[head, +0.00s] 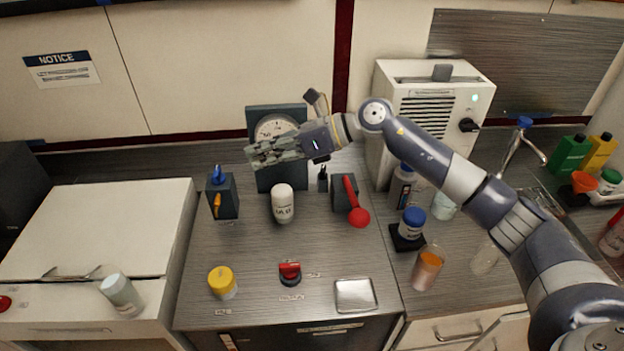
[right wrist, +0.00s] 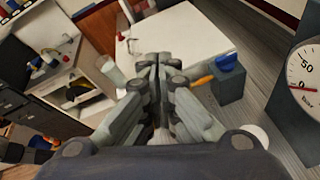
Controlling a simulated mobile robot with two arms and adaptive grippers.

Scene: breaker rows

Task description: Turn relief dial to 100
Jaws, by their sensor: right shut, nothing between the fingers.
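My right gripper (head: 252,152) is shut and empty in front of the pressure gauge (head: 275,128), partly covering it. In the right wrist view its closed fingers (right wrist: 158,68) point toward the white cabinet. The gauge also shows at the right edge of the right wrist view (right wrist: 305,80), its red needle near 0. A red knob (head: 290,268) on a dark round base sits on the front of the counter, with small labels beside it that I cannot read. It looks like the relief dial, well below and apart from my right gripper. My left gripper is not in view.
A block with blue and orange handles (head: 222,195), a white canister (head: 283,203), a red-knobbed lever (head: 355,205), a yellow-capped jar (head: 222,282) and a metal plate (head: 355,294) surround the red knob. Several bottles stand at the right. A white machine (head: 435,110) stands behind.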

